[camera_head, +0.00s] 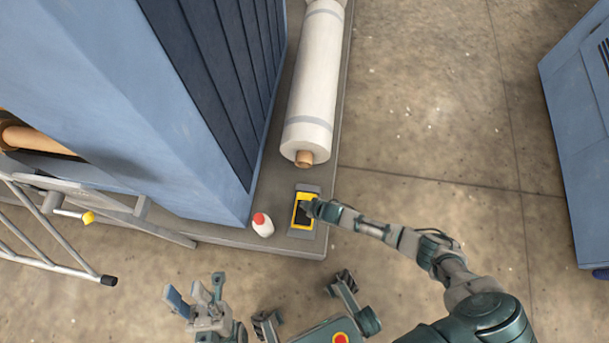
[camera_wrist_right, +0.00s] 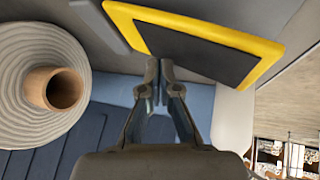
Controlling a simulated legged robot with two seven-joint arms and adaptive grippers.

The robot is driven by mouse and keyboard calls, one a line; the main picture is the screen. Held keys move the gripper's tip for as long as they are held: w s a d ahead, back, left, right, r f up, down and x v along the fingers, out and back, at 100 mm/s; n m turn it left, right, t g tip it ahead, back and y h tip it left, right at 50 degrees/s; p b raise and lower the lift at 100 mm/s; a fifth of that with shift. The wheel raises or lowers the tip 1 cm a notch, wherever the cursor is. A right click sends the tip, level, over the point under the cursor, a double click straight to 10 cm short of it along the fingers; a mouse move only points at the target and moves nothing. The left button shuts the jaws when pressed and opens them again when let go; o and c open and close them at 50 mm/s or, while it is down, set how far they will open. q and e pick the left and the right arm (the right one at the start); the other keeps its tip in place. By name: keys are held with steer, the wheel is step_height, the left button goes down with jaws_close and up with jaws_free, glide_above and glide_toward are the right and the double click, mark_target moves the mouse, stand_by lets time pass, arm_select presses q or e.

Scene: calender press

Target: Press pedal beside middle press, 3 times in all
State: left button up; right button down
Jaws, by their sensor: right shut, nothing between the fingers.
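The pedal, a black pad (camera_wrist_right: 198,52) in a yellow frame, sits on the grey plinth by the corner of the blue press (camera_head: 215,185). In the head view the pedal's yellow frame (camera_head: 296,214) shows around my right gripper. My right gripper (camera_head: 308,208) is shut and empty, with its tips at the pad. In the right wrist view its closed fingertips (camera_wrist_right: 160,68) overlap the pad's near edge. I cannot tell whether they touch it or whether the pad is pressed down. My left gripper (camera_head: 200,292) is open and empty, low in the head view, away from the pedal.
A white bottle with a red cap (camera_head: 262,225) stands just left of the pedal. A large white roll (camera_head: 312,85) on a brown core lies behind it. A metal frame with rails (camera_head: 70,210) is at left. A blue cabinet (camera_head: 580,130) stands at right. The floor between is clear.

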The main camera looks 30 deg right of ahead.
steer(key=shift+a, duration=0.1)
steer(key=shift+f, duration=0.1)
steer(key=shift+s+f, duration=0.1)
steer(key=shift+f, duration=0.1)
steer(key=shift+s+a+f+b, duration=0.1)
steer(key=shift+s+f+b, duration=0.2)
steer(key=shift+f, duration=0.35)
steer(key=shift+s+a+f+b, duration=0.15)
steer(key=shift+f+b, duration=0.1)
steer(key=shift+f, duration=0.4)
stand_by(1.2)
steer(key=shift+d+r, duration=0.1)
steer(key=shift+d, duration=0.05)
steer(key=shift+w+d+r+p, duration=0.1)
steer(key=shift+w+r+p, duration=0.15)
steer(key=shift+r+p, duration=0.5)
steer(key=shift+w+d+r+p, duration=0.1)
steer(key=shift+w+r+p, duration=0.25)
steer(key=shift+r, duration=0.55)
steer(key=shift+s, duration=0.1)
steer(key=shift+f, duration=0.1)
